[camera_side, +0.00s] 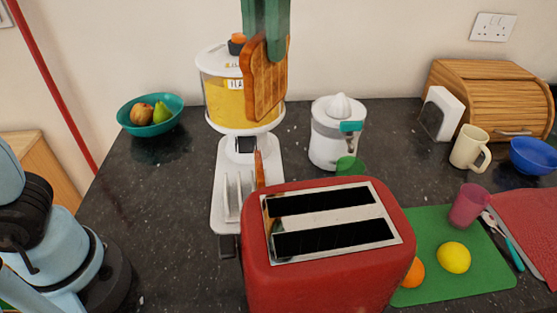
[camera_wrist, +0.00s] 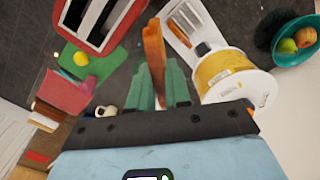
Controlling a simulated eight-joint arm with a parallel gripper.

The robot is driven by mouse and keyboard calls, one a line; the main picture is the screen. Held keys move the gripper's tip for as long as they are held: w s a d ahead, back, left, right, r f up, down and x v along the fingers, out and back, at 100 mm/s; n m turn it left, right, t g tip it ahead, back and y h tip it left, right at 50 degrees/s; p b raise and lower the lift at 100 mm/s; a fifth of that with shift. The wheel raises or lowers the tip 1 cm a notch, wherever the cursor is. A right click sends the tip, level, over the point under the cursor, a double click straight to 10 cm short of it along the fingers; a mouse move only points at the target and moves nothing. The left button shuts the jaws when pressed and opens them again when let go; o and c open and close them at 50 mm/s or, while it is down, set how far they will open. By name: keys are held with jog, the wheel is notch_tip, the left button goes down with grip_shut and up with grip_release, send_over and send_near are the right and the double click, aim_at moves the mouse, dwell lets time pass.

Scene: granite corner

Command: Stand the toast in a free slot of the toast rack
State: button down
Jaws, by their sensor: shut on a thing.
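In the side view my gripper (camera_side: 274,42) is shut on a slice of toast (camera_side: 264,88), held upright high in front of the cereal dispenser. The toast also shows edge-on between the green fingers (camera_wrist: 159,88) in the wrist view (camera_wrist: 154,48). The white toast rack (camera_side: 231,198) is below, clear of the held slice, behind the red toaster's left corner. Another brown slice (camera_side: 259,168) stands at its right side. Upright dividers show to the left of that slice, with seemingly empty gaps. The toaster hides part of the rack.
The red toaster (camera_side: 327,279) stands close in front of the rack. The cereal dispenser (camera_side: 225,95) rises close behind it. A white juicer (camera_side: 330,150) is to the right, and a teal fruit bowl (camera_side: 132,122) is at left. The counter between bowl and rack is clear.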

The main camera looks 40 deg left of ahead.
jog(key=a+n, duration=0.7)
jog(key=a, duration=0.3)
notch_tip(320, 180, down, 24)
jog(key=shift+s+f, duration=0.2)
jog(key=shift+f, duration=0.05)
dwell(0.7)
jog(key=shift+d, duration=0.1)
jog(key=c, duration=1)
grip_release()
notch_tip(320, 180, up, 8)
dwell(0.3)
dwell(0.7)
